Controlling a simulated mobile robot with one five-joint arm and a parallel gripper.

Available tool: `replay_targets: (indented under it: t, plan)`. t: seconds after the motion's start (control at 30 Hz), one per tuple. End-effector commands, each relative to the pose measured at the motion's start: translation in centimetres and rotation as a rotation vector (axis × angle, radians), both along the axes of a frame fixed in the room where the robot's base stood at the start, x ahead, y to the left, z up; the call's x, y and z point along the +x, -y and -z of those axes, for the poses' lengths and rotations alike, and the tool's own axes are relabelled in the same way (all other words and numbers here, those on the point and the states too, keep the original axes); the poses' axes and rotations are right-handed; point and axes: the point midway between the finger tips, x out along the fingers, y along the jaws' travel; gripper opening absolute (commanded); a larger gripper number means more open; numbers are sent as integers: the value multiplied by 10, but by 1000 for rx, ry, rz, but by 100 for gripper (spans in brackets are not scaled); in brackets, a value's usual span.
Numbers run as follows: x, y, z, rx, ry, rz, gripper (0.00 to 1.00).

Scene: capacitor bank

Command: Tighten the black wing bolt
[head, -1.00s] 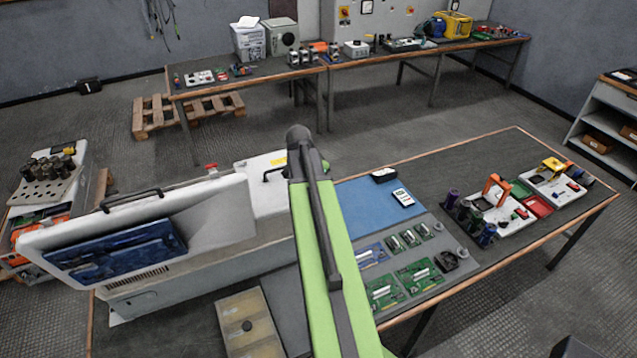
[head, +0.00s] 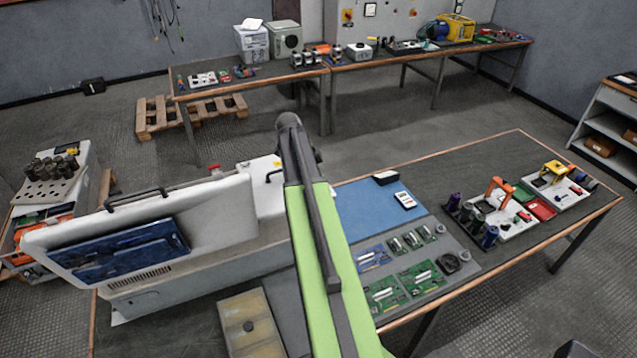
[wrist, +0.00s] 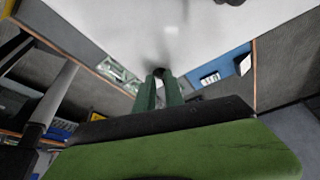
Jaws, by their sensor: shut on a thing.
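My gripper (wrist: 159,90) shows in the wrist view with its two green fingers close together, shut on a small dark piece at their tips. This piece is the black wing bolt (wrist: 160,72), mostly hidden by the fingers. It sits against a pale, smooth panel (wrist: 110,25) that fills the upper part of the wrist view. In the head view my arm covers the gripper and the bolt. A white cabinet with a raised lid (head: 215,205) stands left of my arm there. Whether the bolt is seated fully cannot be told.
The near bench has a blue mat (head: 375,213), green circuit boards (head: 385,294) and white trays (head: 500,222) on the right. A tan box (head: 250,325) lies in front of the cabinet. A back bench (head: 350,66) stands against the wall. The floor between the benches is clear.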

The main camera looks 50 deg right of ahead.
Motion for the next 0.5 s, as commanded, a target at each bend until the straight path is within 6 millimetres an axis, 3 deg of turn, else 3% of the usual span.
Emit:
replay_targets:
  t: [0.5]
  plan:
    - [4,3,0,-4,9,148,0]
